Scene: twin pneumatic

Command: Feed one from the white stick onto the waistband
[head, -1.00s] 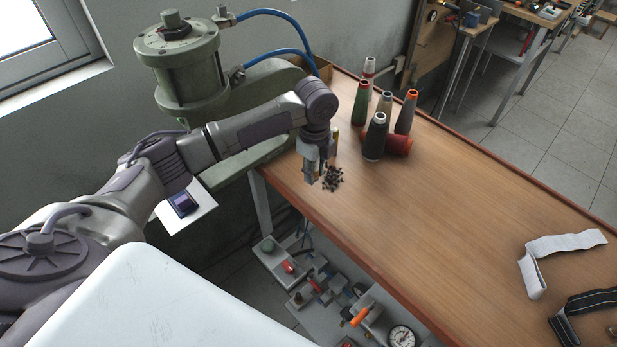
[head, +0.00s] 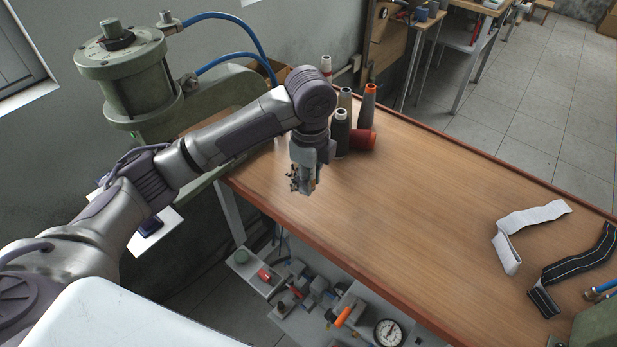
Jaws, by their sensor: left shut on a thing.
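My left gripper (head: 303,188) points down over the left part of the wooden table, in front of the thread cones. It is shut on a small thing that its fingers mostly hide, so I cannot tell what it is. A white folded band (head: 532,219) and a black band with white stripes (head: 578,266) lie on the table at the right. I cannot make out a white stick. My right gripper is not in view.
Small dark pieces (head: 292,181) show beside the gripper. A green press (head: 125,75) stands at the left. The table's middle (head: 420,210) is clear.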

